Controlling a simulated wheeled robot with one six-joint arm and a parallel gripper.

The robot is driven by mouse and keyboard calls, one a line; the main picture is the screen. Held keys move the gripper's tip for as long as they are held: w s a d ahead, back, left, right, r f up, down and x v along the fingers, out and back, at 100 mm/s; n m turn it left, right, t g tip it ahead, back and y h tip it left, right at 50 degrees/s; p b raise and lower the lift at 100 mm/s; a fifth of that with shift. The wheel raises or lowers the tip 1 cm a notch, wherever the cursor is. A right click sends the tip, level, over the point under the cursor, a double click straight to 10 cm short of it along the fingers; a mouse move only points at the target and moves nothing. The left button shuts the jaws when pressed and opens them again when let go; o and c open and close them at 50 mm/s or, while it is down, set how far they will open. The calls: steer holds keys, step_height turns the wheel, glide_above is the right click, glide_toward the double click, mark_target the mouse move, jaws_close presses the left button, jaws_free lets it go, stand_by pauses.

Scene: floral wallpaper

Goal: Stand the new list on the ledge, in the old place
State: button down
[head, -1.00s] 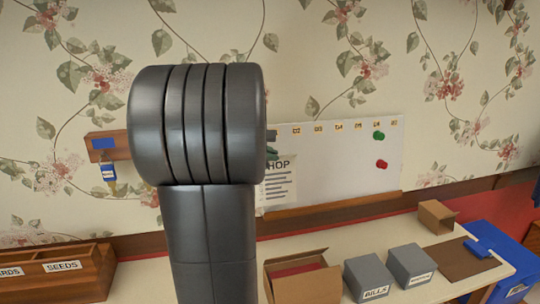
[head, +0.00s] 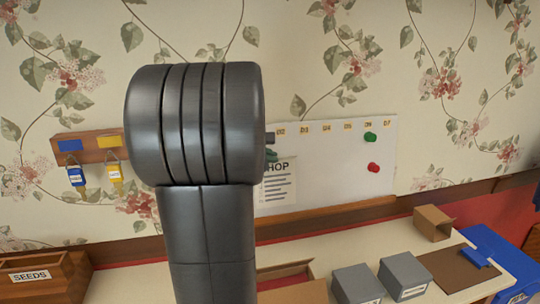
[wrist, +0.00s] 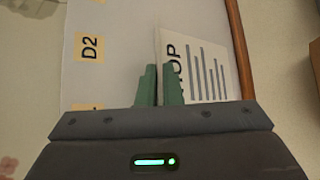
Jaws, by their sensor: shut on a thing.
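The list (head: 279,184), a white sheet headed "SHOP" with its first letter hidden in the head view, is upright in front of the white board (head: 335,165). Its left part is behind my arm. In the wrist view the list (wrist: 205,70) shows right of my green fingers. My gripper (wrist: 159,88) is shut on its edge; in the head view only a bit of the gripper (head: 271,155) shows. The wooden ledge (head: 350,212) runs under the board, and its strip (wrist: 238,50) is right of the list in the wrist view. Whether the list touches the ledge I cannot tell.
The board has a row of labels, a green magnet (head: 370,137) and a red magnet (head: 373,167). Below is a table (head: 350,243) with grey boxes (head: 404,275), cardboard boxes (head: 433,222) and a brown mat (head: 455,268). A key rack (head: 90,146) hangs left. The ledge's right part is clear.

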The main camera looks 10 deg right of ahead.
steer(key=shift+s+f, duration=0.1)
steer(key=shift+f, duration=0.5)
steer(key=shift+b, duration=0.35)
steer(key=shift+s+f+b, duration=0.15)
steer(key=shift+f+b, duration=0.5)
steer(key=shift+s+f+b, duration=0.15)
steer(key=shift+f+b, duration=0.5)
steer(key=c, duration=1.5)
jaws_free()
steer(key=b+v, duration=0.1)
steer(key=v, duration=1.2)
steer(key=shift+s+a+r+b, duration=0.15)
steer(key=shift+s+a+b, duration=0.1)
steer(key=shift+b, duration=0.05)
